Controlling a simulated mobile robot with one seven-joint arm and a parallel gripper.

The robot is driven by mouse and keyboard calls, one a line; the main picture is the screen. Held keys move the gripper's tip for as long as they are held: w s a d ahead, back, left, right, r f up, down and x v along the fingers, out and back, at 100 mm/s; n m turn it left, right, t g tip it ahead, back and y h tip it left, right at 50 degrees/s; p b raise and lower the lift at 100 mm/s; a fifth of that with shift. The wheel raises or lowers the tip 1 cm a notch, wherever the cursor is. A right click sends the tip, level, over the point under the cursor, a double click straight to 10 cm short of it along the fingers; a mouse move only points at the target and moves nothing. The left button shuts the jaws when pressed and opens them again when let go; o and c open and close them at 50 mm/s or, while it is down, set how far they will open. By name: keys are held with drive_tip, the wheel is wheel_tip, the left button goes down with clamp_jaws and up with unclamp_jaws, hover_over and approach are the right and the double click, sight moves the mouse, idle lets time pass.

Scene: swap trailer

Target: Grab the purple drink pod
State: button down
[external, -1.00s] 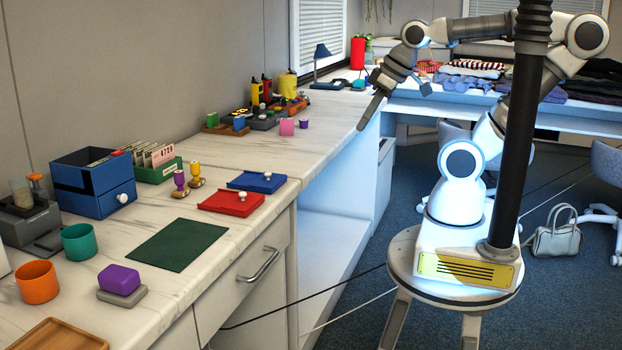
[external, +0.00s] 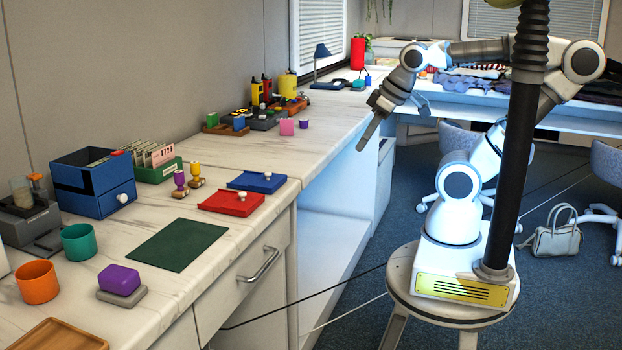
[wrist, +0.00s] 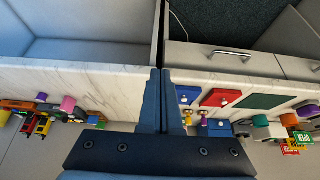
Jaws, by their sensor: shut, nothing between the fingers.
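The purple drink pod (external: 303,124) looks like a small purple cup, narrower at the bottom. It stands on the white marbled counter (external: 335,122), just right of a pink block (external: 287,127). In the wrist view a small purple shape at the left (wrist: 42,97), beside the pink block (wrist: 68,103), looks like the same pod. My gripper (external: 361,147) is shut and empty. It points down and left near the counter's front edge, apart from the pod and to its right. In the wrist view its fingers (wrist: 160,76) are together.
A purple block on a grey base (external: 120,282), red tray (external: 232,202), blue tray (external: 257,181) and green mat (external: 177,245) lie on the near counter. Tools and bins crowd behind the pod. Counter between pod and front edge is clear.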

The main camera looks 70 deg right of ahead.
drive_tip(key=c, duration=1.5)
unclamp_jaws()
drive_tip(key=shift+c, duration=0.2)
drive_tip(key=o, duration=1.3)
drive_tip(key=shift+c, duration=0.2)
